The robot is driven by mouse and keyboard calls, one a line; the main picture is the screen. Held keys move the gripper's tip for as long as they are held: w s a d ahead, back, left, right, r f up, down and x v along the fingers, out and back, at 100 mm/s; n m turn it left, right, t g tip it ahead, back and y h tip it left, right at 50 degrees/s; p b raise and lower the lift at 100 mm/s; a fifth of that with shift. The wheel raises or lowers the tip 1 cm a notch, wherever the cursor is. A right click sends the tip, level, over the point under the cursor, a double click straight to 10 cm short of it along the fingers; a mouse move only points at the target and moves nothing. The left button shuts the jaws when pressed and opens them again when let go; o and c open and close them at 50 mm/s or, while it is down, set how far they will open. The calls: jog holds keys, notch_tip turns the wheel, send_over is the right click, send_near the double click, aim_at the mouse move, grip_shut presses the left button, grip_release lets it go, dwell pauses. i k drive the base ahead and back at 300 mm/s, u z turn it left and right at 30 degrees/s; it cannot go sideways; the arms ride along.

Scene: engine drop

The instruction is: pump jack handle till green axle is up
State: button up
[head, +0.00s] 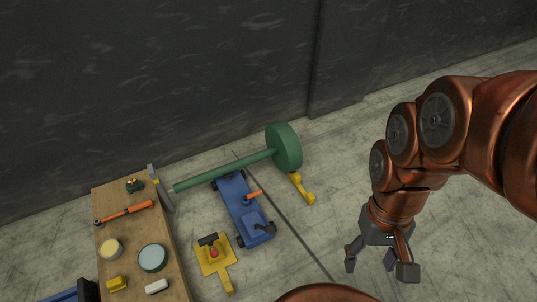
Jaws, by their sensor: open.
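The green axle (225,170) is a long bar with a thick green wheel (284,147) at its right end. Its left end is close to the wooden bench. The blue jack (240,205) lies on the floor beneath and in front of the axle; whether they touch cannot be told. A short orange-tipped bar (253,195) and a dark part (264,227) show on the jack; which one is the handle is unclear. My gripper (377,258) is open and empty, pointing down, well to the right of the jack.
A wooden bench (137,247) at the left holds an orange-handled tool (124,212), a hammer, round tins and small blocks. A yellow stand (214,262) lies between bench and jack, and another yellow piece (303,189) by the wheel.

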aim_at(270, 229)
jog(key=z, duration=0.1)
jog(key=k, duration=0.65)
jog(key=u, duration=1.15)
jog(key=i, duration=0.5)
jog(key=u, duration=0.05)
